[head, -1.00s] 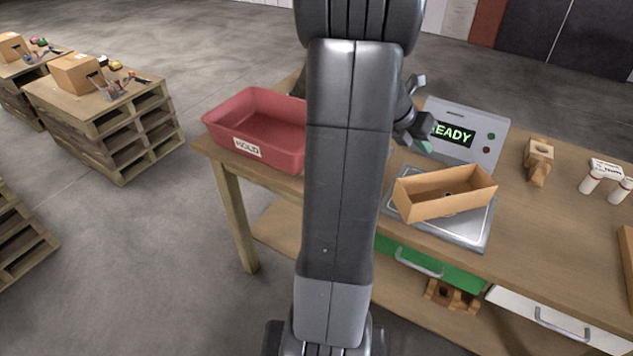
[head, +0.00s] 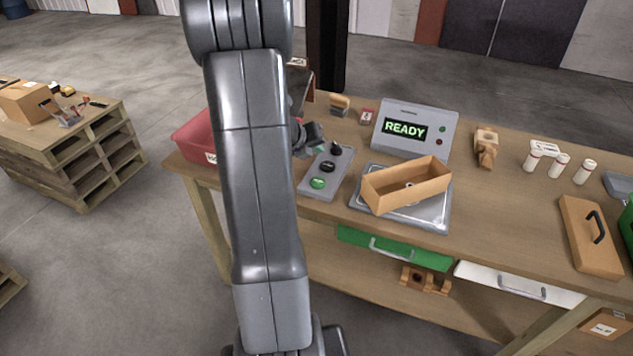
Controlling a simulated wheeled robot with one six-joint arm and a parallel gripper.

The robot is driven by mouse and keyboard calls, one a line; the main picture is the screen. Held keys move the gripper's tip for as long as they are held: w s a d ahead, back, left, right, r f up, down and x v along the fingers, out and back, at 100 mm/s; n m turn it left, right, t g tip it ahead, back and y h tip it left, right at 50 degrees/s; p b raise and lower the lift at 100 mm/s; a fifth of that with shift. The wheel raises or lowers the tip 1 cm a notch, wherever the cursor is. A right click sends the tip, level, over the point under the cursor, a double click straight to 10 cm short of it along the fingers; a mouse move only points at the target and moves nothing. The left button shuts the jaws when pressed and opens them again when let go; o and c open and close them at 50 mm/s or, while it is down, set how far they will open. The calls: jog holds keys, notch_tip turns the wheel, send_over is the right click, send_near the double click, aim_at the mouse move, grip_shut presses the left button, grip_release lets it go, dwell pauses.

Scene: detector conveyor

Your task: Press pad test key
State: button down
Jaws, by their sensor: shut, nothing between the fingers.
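A grey key panel (head: 327,172) lies on the workbench, left of the detector pad. It has a green key (head: 318,183) at the near end, a dark key (head: 328,166) in the middle and a black knob or key (head: 336,149) at the far end. I cannot read any labels, so I cannot tell which is the pad test key. My gripper (head: 311,148) is partly hidden behind my arm, shut and empty, at the far left edge of the panel. I cannot tell its height or whether it touches. The detector display (head: 407,130) reads READY.
An open cardboard box (head: 408,188) sits tilted on the metal pad (head: 428,216). A red HOLD bin (head: 195,138) is behind my arm at left.

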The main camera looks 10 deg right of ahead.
aim_at(316, 184)
jog(key=shift+f+b, duration=4.15)
jog(key=shift+f, duration=0.25)
jog(key=shift+f+b, duration=0.3)
jog(key=shift+f, duration=0.1)
jog(key=shift+f+b, duration=0.4)
jog(key=shift+f, duration=0.05)
jog(key=shift+r, duration=0.15)
jog(key=shift+r+p, duration=0.75)
jog(key=shift+p, duration=0.1)
notch_tip(316, 184, up, 5)
jog(key=p, duration=0.5)
